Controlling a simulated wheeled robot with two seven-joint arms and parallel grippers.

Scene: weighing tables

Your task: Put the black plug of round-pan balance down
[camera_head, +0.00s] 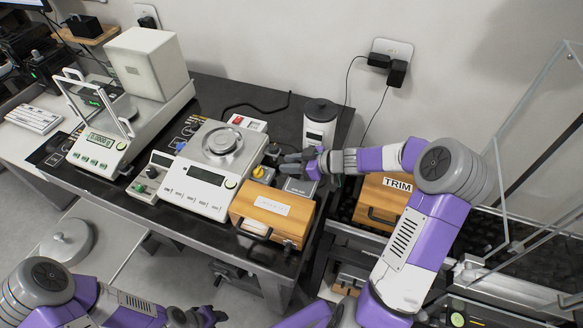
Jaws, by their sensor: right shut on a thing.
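The round-pan balance (207,172) stands on the black table, with a round metal pan (222,142) on top and a dark display on its front. My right gripper (291,164) is just right of this balance, above the back of the wooden box. It is shut on a small dark thing, apparently the black plug, which I cannot separate clearly from the dark fingers. My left gripper (208,318) is low at the bottom edge, away from the table; its fingers are too cut off to read.
A wooden box (272,216) and a white-and-black canister (319,123) stand close to my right gripper. A black cable (262,109) lies behind the balance. Black adapters (397,73) sit in the wall socket. A TRIM box (378,200) is right. Another balance (105,140) stands left.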

